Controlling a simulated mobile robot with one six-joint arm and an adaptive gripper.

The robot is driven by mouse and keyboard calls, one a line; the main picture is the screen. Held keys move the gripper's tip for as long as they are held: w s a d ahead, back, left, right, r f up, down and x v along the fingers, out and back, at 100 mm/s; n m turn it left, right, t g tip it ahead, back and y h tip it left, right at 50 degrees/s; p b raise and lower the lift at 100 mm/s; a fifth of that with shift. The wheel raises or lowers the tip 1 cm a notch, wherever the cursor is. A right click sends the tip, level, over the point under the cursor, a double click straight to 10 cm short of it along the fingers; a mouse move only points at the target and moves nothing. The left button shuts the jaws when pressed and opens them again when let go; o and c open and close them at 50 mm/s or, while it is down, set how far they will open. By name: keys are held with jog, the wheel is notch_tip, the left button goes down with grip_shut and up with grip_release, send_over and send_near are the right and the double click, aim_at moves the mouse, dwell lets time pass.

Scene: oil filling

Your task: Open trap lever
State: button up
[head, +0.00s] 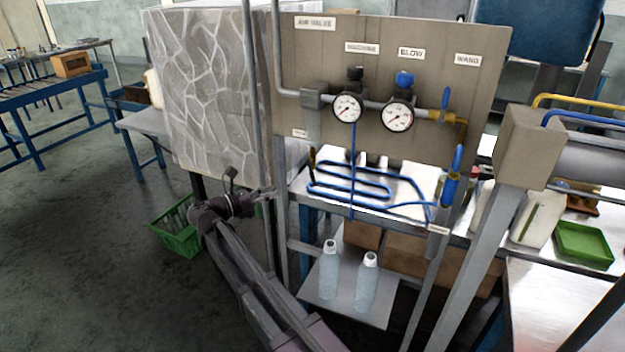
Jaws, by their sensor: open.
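A panel of air valves stands in the middle of the head view. A grey trap-like body (313,112) hangs at its left, with a small unreadable label below it. Under that is a small dark and brownish upright piece (312,158), possibly the trap lever; its state is too small to tell. Two blue-handled levers, an upper one (446,97) and a lower one (458,158), sit at the panel's right. My gripper (266,193) is open, left of and below the trap area, beside the panel's left post, apart from the brownish piece. Its fingertips are hard to make out.
Two gauges (347,108) (398,116) are on the panel (440,60). A coiled blue hose (350,182) hangs below. Two clear bottles (329,270) (367,285) stand on a low shelf. A grey post (279,200) is close to my gripper. A green crate (178,235) lies left.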

aim_at(313, 178)
jog(key=shift+d, duration=0.1)
jog(key=x, duration=1.4)
grip_shut()
